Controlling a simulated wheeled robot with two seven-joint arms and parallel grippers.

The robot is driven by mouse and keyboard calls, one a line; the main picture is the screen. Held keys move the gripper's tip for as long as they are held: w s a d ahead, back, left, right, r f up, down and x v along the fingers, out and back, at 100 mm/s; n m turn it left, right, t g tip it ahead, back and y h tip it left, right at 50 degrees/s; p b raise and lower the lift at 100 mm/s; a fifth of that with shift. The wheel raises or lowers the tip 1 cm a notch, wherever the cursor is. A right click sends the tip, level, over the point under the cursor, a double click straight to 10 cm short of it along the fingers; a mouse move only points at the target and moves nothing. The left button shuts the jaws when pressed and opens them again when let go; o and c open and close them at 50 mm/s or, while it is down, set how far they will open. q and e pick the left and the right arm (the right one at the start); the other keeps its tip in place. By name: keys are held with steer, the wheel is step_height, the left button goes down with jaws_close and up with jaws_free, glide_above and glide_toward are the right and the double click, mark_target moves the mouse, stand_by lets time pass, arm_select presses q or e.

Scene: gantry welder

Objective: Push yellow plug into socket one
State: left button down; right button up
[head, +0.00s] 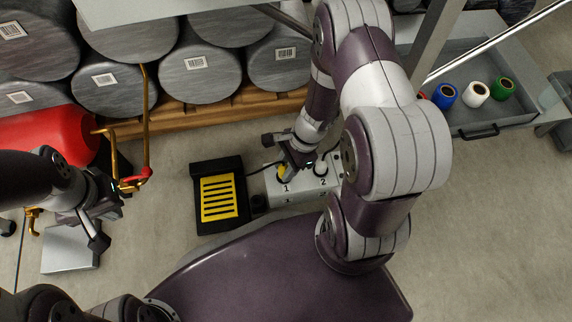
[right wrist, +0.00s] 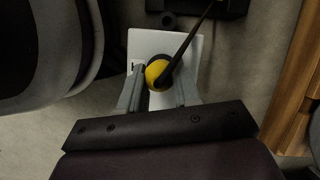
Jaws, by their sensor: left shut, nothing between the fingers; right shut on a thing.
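The yellow plug (head: 282,172) is at socket one, beside the printed 1, on the pale socket box (head: 305,186). My right gripper (head: 287,167) is shut on it from above. In the right wrist view the round yellow plug (right wrist: 155,73) sits between the two grey fingers, over the white box top (right wrist: 141,45), with its dark cable running up and right. How deep it sits in the socket cannot be told. A white plug or cap (head: 320,168) is at socket two. My left gripper (head: 95,215) is shut and empty, far left of the box.
A black unit with a yellow slotted panel (head: 219,198) stands just left of the box. A red cylinder (head: 45,138) and brass pipework (head: 147,120) are near my left arm. Grey drums (head: 117,88) line the back. A tray with coloured spools (head: 476,92) is at upper right.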

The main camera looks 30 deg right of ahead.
steer(key=shift+f+b, duration=0.3)
steer(key=shift+f, duration=0.2)
steer(key=o, duration=1.1)
steer(key=shift+r, duration=0.1)
steer(key=p+v, duration=0.6)
steer(key=v, duration=0.1)
steer(key=shift+d+r, duration=0.15)
steer(key=shift+r, duration=0.05)
